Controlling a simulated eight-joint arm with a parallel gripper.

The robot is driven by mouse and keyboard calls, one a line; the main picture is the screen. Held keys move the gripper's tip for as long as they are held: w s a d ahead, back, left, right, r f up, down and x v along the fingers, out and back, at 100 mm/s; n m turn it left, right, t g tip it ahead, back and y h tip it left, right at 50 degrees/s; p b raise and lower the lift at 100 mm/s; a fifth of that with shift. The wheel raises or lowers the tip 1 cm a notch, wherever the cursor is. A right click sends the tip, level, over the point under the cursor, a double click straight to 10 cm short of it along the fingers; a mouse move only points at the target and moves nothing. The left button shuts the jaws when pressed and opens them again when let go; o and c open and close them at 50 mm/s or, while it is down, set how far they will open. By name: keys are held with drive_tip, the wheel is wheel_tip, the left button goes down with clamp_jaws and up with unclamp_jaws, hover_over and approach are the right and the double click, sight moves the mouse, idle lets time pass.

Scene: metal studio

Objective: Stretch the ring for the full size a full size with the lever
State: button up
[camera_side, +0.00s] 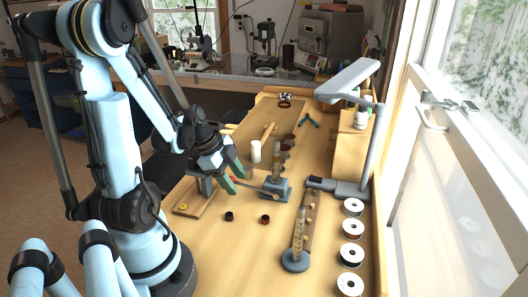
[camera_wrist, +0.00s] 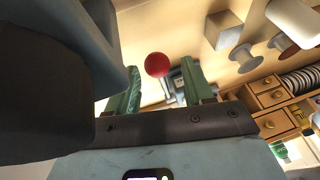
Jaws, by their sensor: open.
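My gripper (camera_side: 234,179) is open, with its green fingers low over the left part of the bench. A red ball knob (camera_wrist: 157,64) shows near the gap between the fingertips in the wrist view; whether they touch it is unclear. In the side view the knob (camera_side: 234,179) is partly hidden by the fingers. I cannot make out a ring on the post.
Two small dark cups (camera_side: 229,216) (camera_side: 265,219) lie near the lever. A white cylinder (camera_side: 255,151) stands behind it. A lamp (camera_side: 348,80) and several spools (camera_side: 351,229) line the right side.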

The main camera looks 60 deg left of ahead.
sight(246, 185)
drive_tip(key=shift+f, duration=0.15)
clamp_jaws()
idle(0.4)
drive_tip(key=shift+r, duration=0.2)
drive_tip(key=shift+w+d+r+g+y, duration=0.15)
drive_tip(key=shift+r+g+y, duration=0.1)
drive_tip(key=shift+r+y, duration=0.1)
drive_tip(key=shift+w+d+r+g+y, duration=0.1)
drive_tip(key=shift+d+r+g+y, duration=0.05)
drive_tip(key=shift+r+g+y, duration=0.15)
drive_tip(key=r+g+y, duration=0.1)
drive_tip(key=w+d+r+g, duration=0.1)
drive_tip(key=w+r+g+y, duration=0.1)
drive_tip(key=shift+d+r+m+y, duration=0.3)
drive_tip(key=shift+d+y, duration=0.05)
drive_tip(key=shift+w+d+r+g+y, duration=0.7)
drive_tip(key=shift+r+g+y, duration=0.15)
drive_tip(key=shift+y, duration=0.05)
drive_tip(key=shift+w+d+r, duration=0.3)
drive_tip(key=shift+w, duration=0.1)
